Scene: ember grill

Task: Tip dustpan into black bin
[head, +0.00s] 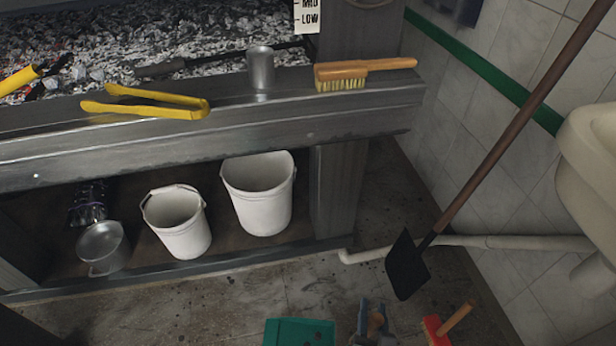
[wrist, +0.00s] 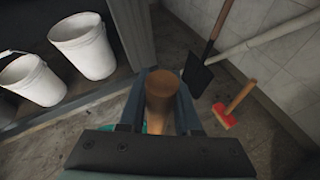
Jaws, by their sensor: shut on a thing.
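The green dustpan (head: 300,333) shows at the bottom edge of the head view, low over the floor, with several dark specks on it. A little green shows beside the handle in the wrist view. My gripper (head: 374,315) is right of the pan, shut on the dustpan's wooden handle; the handle (wrist: 161,92) stands between the two fingers in the wrist view. The pan's front part is cut off, so I cannot tell whether it touches the floor. I do not see a black bin in either view.
A red brush (head: 436,328) lies right of my gripper. A black shovel (head: 407,266) leans on the tiled wall. White buckets (head: 260,205) stand under the grill ledge (head: 230,120), which holds yellow tongs (head: 150,104), a metal cup (head: 260,70) and a wooden brush (head: 365,68). A sink juts in at right.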

